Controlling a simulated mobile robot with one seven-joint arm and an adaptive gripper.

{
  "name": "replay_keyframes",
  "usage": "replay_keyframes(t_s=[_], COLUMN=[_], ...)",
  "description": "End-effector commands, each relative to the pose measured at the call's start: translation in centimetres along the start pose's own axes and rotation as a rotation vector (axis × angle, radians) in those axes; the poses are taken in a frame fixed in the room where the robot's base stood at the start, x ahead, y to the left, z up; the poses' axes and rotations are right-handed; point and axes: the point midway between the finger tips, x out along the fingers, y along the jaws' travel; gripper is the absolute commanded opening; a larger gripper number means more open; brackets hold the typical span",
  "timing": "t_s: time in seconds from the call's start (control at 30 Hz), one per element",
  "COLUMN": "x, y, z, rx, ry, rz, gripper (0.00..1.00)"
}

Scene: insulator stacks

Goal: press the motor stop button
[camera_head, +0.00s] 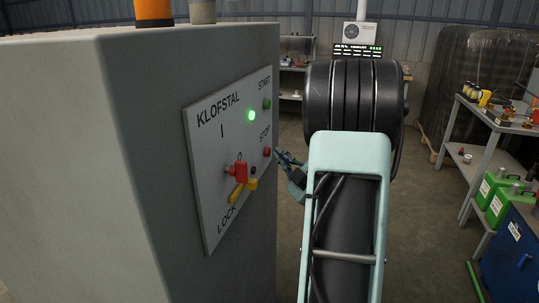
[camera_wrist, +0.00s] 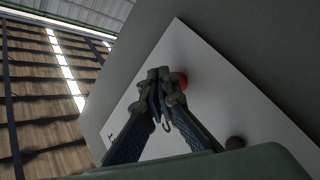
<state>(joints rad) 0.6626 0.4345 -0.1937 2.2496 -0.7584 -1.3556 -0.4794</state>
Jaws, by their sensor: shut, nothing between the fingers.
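The red stop button (camera_head: 267,152) sits under the word STOP on the grey panel (camera_head: 212,130) of the cabinet. In the head view my gripper (camera_head: 279,153) is shut and empty, with its fingertips just right of the button; I cannot tell if they touch it. In the wrist view the shut fingertips (camera_wrist: 160,74) partly cover the red button (camera_wrist: 182,81). The green start button (camera_head: 267,103) is above, and a green lamp (camera_head: 251,115) is lit.
A red rotary handle (camera_head: 237,171) and a yellow lock lever (camera_head: 242,190) are lower on the panel. An orange beacon (camera_head: 154,12) stands on the cabinet.

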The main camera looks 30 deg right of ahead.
Motion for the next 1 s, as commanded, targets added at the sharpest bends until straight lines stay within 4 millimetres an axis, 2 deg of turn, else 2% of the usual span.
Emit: replay_keyframes(t_s=[0.37, 0.8, 1.0], x=[-0.3, -3.2, -3.6], y=[0.2, 2.3, 2.7], z=[0.3, 2.5, 2.7], rx=[0.000, -0.001, 0.000], ry=[-0.003, -0.003, -0.002], rz=[0.002, 0.003, 0.002], gripper=[0.00, 0.00, 0.00])
